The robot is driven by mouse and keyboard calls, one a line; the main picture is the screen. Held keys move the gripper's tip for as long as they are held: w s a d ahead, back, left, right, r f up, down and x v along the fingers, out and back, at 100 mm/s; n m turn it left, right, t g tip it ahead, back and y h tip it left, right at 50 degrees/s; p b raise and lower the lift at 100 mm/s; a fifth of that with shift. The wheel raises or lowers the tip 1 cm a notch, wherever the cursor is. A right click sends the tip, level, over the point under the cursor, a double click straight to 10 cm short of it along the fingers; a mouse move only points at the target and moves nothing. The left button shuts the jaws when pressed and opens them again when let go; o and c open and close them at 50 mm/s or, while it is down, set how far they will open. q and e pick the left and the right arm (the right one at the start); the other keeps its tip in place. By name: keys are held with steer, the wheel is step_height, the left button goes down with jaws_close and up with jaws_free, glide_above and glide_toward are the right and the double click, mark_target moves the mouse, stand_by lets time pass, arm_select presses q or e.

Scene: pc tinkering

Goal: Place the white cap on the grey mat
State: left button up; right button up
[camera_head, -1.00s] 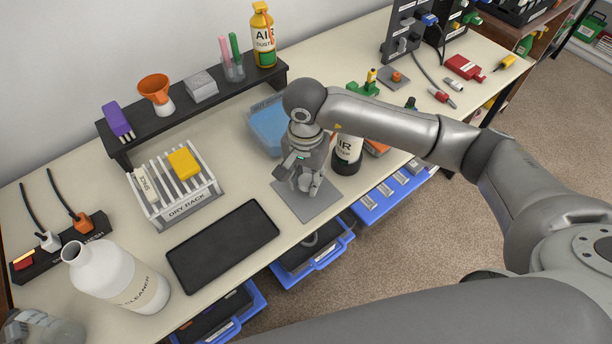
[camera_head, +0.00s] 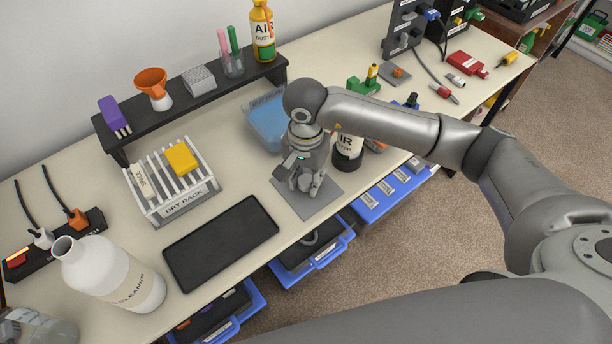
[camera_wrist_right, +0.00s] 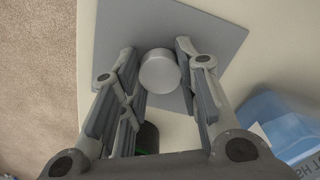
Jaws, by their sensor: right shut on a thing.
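The white cap (camera_wrist_right: 160,74) looks pale grey and round in the right wrist view. It sits between the fingertips of my right gripper (camera_wrist_right: 159,64), which is shut on it. The grey mat (camera_wrist_right: 215,38) lies flat behind the cap in that view. In the head view, my right gripper (camera_head: 306,187) points down over the grey mat (camera_head: 321,197) near the bench's front edge. The cap cannot be made out there, as the fingers hide it. Whether the cap touches the mat is hard to tell. My left gripper is not in view.
A black pad (camera_head: 222,243) and a white drying rack (camera_head: 190,208) stand left of the mat. A blue bin (camera_head: 268,118) is behind the gripper, and an air duster can (camera_head: 347,152) stands close on its right. Open blue drawers (camera_head: 330,250) jut out below the front edge.

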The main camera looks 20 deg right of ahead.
mark_target(306, 181)
steer(key=shift+f, duration=0.2)
steer(key=o, duration=1.2)
steer(key=shift+r, duration=0.1)
step_height(306, 181, up, 12)
